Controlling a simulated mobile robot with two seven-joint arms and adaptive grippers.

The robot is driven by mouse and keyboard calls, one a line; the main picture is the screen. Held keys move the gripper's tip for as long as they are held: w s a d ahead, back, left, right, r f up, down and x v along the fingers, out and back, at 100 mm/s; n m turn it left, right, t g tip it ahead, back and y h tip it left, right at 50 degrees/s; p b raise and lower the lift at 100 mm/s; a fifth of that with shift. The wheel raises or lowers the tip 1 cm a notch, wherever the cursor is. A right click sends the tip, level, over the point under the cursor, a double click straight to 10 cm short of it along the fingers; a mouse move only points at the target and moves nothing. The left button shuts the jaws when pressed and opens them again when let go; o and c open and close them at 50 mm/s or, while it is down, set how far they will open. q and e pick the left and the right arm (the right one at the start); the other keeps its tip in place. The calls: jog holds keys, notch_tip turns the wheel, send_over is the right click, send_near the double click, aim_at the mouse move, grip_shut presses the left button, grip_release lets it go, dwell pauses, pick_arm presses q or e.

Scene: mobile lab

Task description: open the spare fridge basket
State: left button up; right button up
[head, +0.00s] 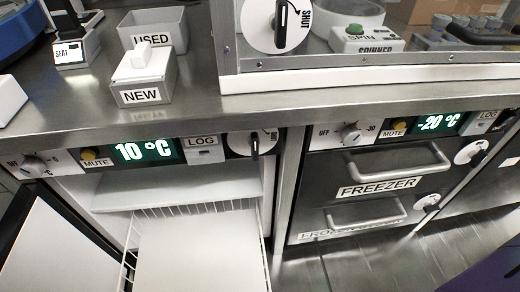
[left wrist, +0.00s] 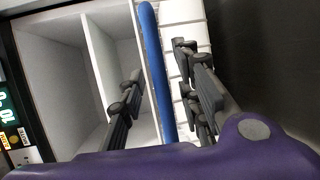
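The spare fridge, with a 10 °C display (head: 143,152), stands open in the head view. Its white wire basket (head: 205,207) shows below the inner shelf (head: 175,190) and runs down past the picture's bottom edge. A broad white surface fills the space between the basket's side wires. In the left wrist view, my left gripper (left wrist: 158,88) is open, with its dark fingers on either side of a blue bar (left wrist: 153,60). White gridded basket front (left wrist: 188,40) shows beside the bar. I cannot tell whether the fingers touch the bar. My right gripper is in neither view.
The open fridge door (head: 62,250) stands at the lower left. The closed freezer (head: 375,190) with two handled drawers is to the right. Above is a counter with a NEW box (head: 143,78) and a USED bin (head: 165,40). Floor (head: 340,268) is clear before the freezer.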

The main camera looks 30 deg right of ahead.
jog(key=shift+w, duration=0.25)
pick_arm(q)
jog(key=shift+s, duration=0.1)
jog(key=v, duration=1.2)
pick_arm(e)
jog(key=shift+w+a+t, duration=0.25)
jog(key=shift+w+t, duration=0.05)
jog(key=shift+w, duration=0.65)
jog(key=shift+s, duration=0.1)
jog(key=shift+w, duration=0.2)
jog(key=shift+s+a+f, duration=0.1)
